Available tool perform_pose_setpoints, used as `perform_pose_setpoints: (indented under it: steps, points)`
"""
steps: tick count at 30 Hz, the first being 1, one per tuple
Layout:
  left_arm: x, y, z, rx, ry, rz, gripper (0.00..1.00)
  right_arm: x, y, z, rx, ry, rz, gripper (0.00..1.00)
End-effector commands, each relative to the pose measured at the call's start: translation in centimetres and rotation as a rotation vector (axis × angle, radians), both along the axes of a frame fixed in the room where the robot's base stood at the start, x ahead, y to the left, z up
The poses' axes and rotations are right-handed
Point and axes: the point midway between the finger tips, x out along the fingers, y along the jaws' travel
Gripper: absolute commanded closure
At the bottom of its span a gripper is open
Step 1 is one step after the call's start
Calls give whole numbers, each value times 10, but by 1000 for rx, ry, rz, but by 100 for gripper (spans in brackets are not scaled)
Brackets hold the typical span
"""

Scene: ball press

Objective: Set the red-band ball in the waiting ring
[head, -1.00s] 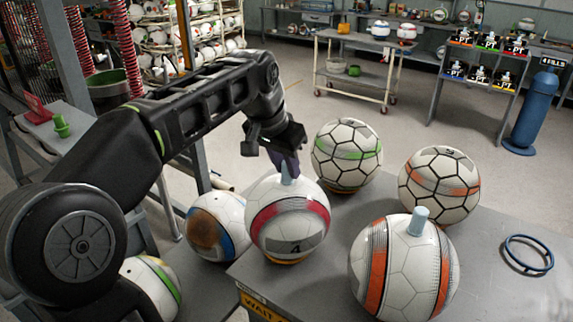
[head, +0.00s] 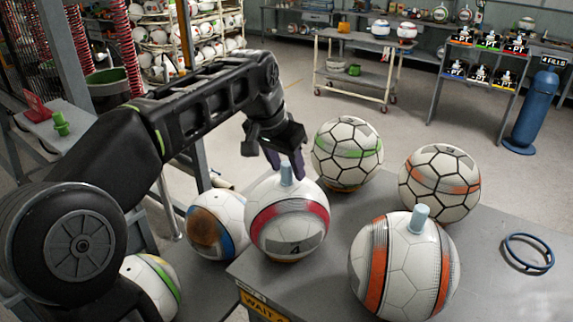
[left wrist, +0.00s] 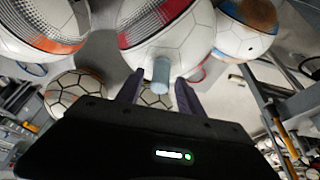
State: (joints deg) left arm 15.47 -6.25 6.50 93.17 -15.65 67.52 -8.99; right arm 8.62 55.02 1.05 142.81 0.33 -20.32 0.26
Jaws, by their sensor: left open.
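The red-band ball (head: 290,228) sits on the grey table near its left corner, with a pale blue-grey peg (head: 286,173) upright on its top. The ball also shows in the left wrist view (left wrist: 190,35). My left gripper (head: 284,165) is open above the ball, its fingers on either side of the peg. In the left wrist view the peg (left wrist: 161,70) lies between the two spread fingers (left wrist: 159,88), with gaps showing. The waiting ring (head: 528,252), a thin blue hoop, lies empty on the table at the right. My right gripper is not in view.
An orange-band ball with a peg (head: 403,268) stands between the red-band ball and the ring. A green-band ball (head: 347,153) and another orange-marked ball (head: 439,186) stand behind. A blue-and-brown ball (head: 217,226) is close on the left. The table around the ring is clear.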

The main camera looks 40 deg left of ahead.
Motion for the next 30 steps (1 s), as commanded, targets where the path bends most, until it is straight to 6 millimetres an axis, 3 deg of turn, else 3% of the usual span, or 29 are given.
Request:
perform_pose_setpoints:
  steps: [8,14,20,30]
  points:
    - [-6,0,23,1,-4,0,56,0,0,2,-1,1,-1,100]
    - [-22,-1,62,0,-5,-1,56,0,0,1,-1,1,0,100]
    - [-38,0,106,1,-2,1,56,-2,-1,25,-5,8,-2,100]
    - [-46,-1,117,0,0,0,56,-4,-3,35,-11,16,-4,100]
